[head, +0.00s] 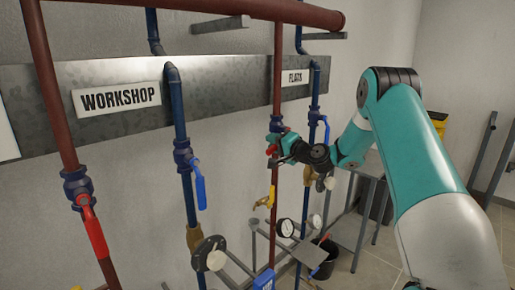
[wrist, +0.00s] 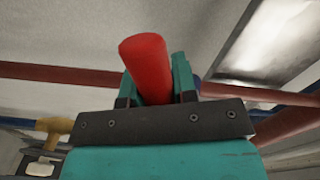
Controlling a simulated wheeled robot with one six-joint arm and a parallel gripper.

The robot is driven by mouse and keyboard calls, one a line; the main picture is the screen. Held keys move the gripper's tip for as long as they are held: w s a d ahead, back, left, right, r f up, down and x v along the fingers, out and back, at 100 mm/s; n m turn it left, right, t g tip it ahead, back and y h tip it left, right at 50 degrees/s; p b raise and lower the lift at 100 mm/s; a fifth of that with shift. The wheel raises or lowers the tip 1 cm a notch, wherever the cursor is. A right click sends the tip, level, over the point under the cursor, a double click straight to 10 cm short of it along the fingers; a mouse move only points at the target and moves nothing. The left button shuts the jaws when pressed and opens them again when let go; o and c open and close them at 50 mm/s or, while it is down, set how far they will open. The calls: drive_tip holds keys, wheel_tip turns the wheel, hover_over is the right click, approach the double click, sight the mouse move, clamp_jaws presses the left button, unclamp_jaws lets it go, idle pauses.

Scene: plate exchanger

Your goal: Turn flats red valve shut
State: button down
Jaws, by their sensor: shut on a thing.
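The flats red valve handle (head: 271,150) is on the red pipe (head: 277,70) just left of the FLATS label (head: 295,77). In the head view only a little red shows, as my gripper (head: 279,144) covers most of it. In the wrist view the red handle (wrist: 147,62) stands between the two teal fingers of my gripper (wrist: 155,85), its rounded end pointing up in the picture. The gripper is shut on the handle. The handle's exact angle to the pipe cannot be told from the head view.
The flats blue handle (head: 326,130) hangs close to the right of my gripper. The workshop red handle (head: 93,232) and blue handle (head: 199,187) are at left. A yellow tap (head: 265,198) and a gauge (head: 285,228) are below. A grey table (head: 358,232) stands at right.

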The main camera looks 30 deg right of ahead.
drive_tip(key=shift+a+r+m+p, duration=0.1)
drive_tip(key=shift+r+m+p, duration=0.95)
drive_tip(key=shift+r+m, duration=0.75)
drive_tip(key=shift+f+m, duration=0.25)
drive_tip(key=shift+m, duration=0.05)
drive_tip(key=c, duration=0.9)
unclamp_jaws()
drive_tip(key=shift+f, duration=0.1)
drive_tip(key=shift+s+f, duration=0.1)
